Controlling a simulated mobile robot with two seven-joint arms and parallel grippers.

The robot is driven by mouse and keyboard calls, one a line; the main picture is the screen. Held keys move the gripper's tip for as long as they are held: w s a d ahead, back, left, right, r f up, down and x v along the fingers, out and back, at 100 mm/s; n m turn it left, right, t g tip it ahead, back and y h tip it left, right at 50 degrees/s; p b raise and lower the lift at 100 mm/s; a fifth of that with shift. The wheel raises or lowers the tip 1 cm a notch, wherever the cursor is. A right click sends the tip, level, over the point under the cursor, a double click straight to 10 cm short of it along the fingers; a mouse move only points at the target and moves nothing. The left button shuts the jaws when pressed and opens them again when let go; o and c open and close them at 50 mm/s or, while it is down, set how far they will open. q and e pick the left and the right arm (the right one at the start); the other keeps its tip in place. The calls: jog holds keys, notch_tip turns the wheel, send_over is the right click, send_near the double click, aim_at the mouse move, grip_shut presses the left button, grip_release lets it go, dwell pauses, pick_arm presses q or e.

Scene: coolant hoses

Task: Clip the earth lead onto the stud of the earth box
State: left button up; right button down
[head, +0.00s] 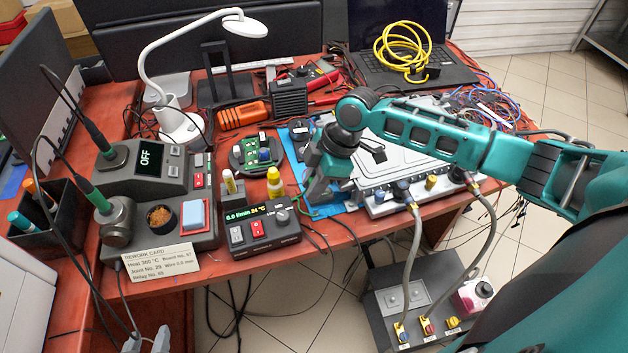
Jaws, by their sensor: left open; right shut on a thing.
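My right gripper (316,192) points down over the blue mat beside the flat grey plate unit. It is shut on the earth lead, whose thin green-and-dark cable (297,209) shows just left of the fingers and hangs over the table's front edge. The lead's clip is hidden by the fingers. A small dark box (299,130) on the back of the blue mat, behind the gripper, looks like the earth box; its stud is too small to make out.
The grey plate unit (400,150) lies right, under my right arm. Hoses (414,250) run down to a floor unit (420,295). A soldering station (150,165) stands left.

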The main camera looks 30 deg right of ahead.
jog(key=shift+f, duration=0.1)
dwell(0.6)
jog(key=c, duration=0.6)
grip_release()
jog(key=p+v, duration=0.3)
jog(key=p, duration=0.1)
jog(key=shift+r, duration=0.4)
jog(key=shift+r+b, duration=0.3)
jog(key=shift+b, duration=0.1)
jog(key=shift+v, duration=2.25)
jog(key=shift+a, duration=0.2)
